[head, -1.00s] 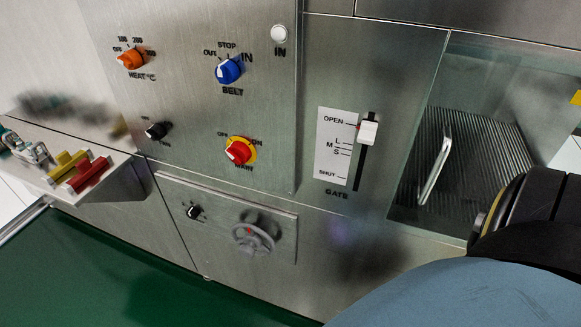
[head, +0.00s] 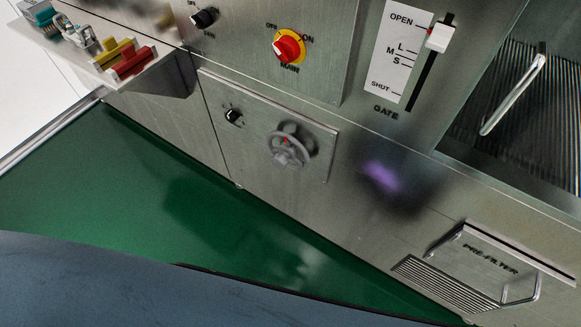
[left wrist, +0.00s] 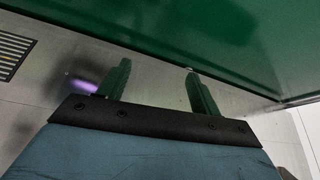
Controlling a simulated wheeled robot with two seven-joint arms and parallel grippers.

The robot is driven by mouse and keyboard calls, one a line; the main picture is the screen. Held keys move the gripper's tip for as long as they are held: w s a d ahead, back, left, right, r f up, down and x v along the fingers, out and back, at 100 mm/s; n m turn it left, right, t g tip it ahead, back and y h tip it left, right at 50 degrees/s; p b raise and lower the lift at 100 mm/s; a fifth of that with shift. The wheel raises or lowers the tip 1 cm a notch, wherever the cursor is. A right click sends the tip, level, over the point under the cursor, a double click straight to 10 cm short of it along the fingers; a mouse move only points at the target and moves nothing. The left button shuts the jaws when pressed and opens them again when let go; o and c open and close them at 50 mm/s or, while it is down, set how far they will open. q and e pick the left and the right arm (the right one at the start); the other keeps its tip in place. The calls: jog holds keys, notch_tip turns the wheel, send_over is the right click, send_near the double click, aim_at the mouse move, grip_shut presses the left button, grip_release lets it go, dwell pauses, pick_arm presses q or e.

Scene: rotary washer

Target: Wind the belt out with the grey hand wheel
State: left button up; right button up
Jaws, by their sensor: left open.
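The hand wheel is not visible in that view. The gripper's fingers do not show in the head view. My right gripper is not in view.
A wide green surface (head: 130,190) runs along the machine's front. A shelf with a red-handled item (head: 133,62) juts out at upper left. The pre-filter cover (head: 490,260) with its bent handle projects at lower right. The gate slider (head: 440,36) is above.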

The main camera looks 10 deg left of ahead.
pick_arm(q)
jog(key=w+t+b, duration=0.3)
jog(key=w, duration=0.5)
jog(key=t+h+b, duration=0.6)
jog(key=t+b, duration=0.3)
jog(key=b, duration=0.1)
send_near(277, 164)
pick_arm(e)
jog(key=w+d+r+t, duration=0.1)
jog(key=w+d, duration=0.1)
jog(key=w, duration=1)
pick_arm(q)
jog(key=b+x, duration=0.3)
jog(key=x, duration=0.6)
jog(key=shift+w+d, duration=0.15)
jog(key=shift+w, duration=0.05)
jog(key=shift+x, duration=0.8)
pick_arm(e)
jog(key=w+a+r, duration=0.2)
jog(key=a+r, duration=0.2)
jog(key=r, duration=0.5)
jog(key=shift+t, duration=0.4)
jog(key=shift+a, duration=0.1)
pick_arm(q)
jog(key=c, duration=1.3)
jog(key=shift+c, duration=0.3)
